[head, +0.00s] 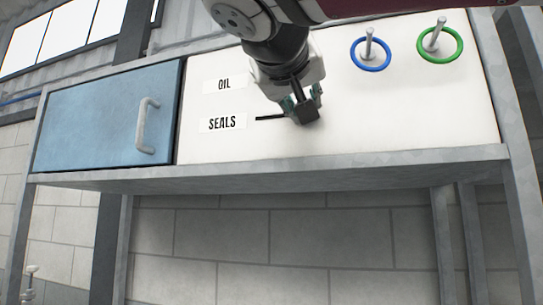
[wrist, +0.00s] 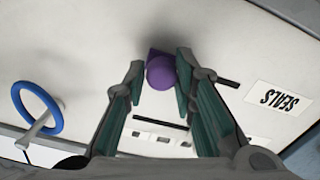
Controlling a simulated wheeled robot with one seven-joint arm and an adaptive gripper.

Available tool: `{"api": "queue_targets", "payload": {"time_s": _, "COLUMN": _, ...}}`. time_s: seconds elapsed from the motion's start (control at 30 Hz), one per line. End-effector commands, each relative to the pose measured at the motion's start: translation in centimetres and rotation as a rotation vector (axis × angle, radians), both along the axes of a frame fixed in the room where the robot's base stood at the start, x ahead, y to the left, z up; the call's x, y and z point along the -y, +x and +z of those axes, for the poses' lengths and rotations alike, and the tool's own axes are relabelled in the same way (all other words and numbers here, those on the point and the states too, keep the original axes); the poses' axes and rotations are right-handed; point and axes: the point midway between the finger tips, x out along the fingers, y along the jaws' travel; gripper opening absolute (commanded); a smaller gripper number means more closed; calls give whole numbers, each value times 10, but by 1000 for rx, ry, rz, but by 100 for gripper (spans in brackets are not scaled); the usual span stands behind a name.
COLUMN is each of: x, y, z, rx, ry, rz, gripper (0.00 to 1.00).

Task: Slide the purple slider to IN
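The purple slider (wrist: 160,72) has a round knob on a purple base and shows near the middle of the wrist view. My gripper (wrist: 161,66) is open, with one teal-padded finger on each side of the knob. A narrow gap shows between the knob and each fingertip. In the head view my gripper (head: 303,102) is low over the white panel, and the slider is hidden behind it. A dark slot (head: 270,117) runs from the SEALS label (head: 222,123) toward my gripper. I see no readable IN mark.
An OIL label (head: 223,85) sits above SEALS. A blue ring (head: 371,68) and a green ring (head: 459,52) hang on pegs at the right. A blue door (head: 100,118) with a handle (head: 146,126) is at the left. A grey frame edge (head: 340,171) borders the panel below.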

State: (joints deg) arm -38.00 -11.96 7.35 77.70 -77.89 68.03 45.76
Motion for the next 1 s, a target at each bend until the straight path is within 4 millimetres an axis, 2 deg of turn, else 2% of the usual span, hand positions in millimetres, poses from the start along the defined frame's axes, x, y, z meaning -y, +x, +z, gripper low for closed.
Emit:
{"api": "queue_targets", "payload": {"time_s": 0.03, "x": 3, "y": -1, "z": 0, "rx": 0, "ry": 2, "rz": -8, "gripper": 38}}
{"api": "queue_targets", "payload": {"time_s": 0.07, "x": 3, "y": 0, "z": 1, "rx": 0, "ry": 2, "rz": -8, "gripper": 42}}
{"api": "queue_targets", "payload": {"time_s": 0.47, "x": -1, "y": -6, "z": 0, "rx": 0, "ry": 2, "rz": -2, "gripper": 42}}
{"api": "queue_targets", "payload": {"time_s": 0.57, "x": -5, "y": -17, "z": 0, "rx": 1, "ry": 2, "rz": -1, "gripper": 42}}
{"api": "queue_targets", "payload": {"time_s": 0.8, "x": -22, "y": -64, "z": 1, "rx": 2, "ry": 1, "rz": -2, "gripper": 42}}
{"api": "queue_targets", "payload": {"time_s": 1.0, "x": -33, "y": -95, "z": 0, "rx": 2, "ry": 1, "rz": -4, "gripper": 42}}
